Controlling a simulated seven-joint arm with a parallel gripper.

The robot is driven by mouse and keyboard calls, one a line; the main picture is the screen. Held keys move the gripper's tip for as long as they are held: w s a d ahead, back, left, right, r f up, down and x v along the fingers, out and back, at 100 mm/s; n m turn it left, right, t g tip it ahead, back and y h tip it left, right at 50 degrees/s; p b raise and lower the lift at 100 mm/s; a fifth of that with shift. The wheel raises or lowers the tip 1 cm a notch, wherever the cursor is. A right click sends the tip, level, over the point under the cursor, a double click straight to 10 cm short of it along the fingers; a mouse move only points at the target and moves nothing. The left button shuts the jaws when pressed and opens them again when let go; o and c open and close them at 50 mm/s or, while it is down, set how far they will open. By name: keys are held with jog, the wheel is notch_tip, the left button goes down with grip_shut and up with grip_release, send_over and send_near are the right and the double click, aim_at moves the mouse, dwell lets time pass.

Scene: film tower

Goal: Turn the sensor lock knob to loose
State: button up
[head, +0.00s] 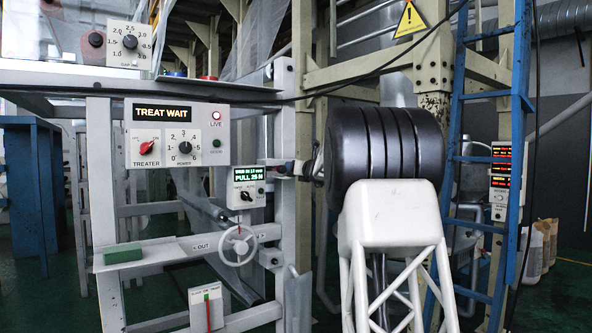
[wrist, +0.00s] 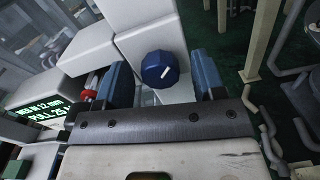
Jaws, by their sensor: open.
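A dark blue faceted knob (wrist: 159,70) with a short white mark shows in the wrist view, set against a pale grey block (wrist: 143,20). The mark slants toward the upper right in that view. I see no lettering beside the knob, so its setting cannot be read. My gripper (wrist: 158,62) is open, with one blue-grey finger on each side of the knob. A gap shows on both sides; I cannot tell the depth between fingertips and knob. In the head view the knob and fingers are not clearly visible; the dark ribbed body hides much of that area.
A small display box (head: 249,187) reading "PULL 25 N" stands close by; its display (wrist: 38,115) also shows at left in the wrist view. A red ring (wrist: 89,95) is close to the left finger. The treater panel (head: 177,134), handwheel (head: 238,245) and blue ladder (head: 515,130) stand around.

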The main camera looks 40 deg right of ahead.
jog(key=c, duration=0.9)
jog(key=shift+n, duration=0.5)
jog(key=n, duration=1.7)
jog(key=shift+a+y, duration=0.1)
jog(key=shift+y, duration=0.2)
jog(key=shift+n, duration=0.3)
jog(key=o, duration=0.9)
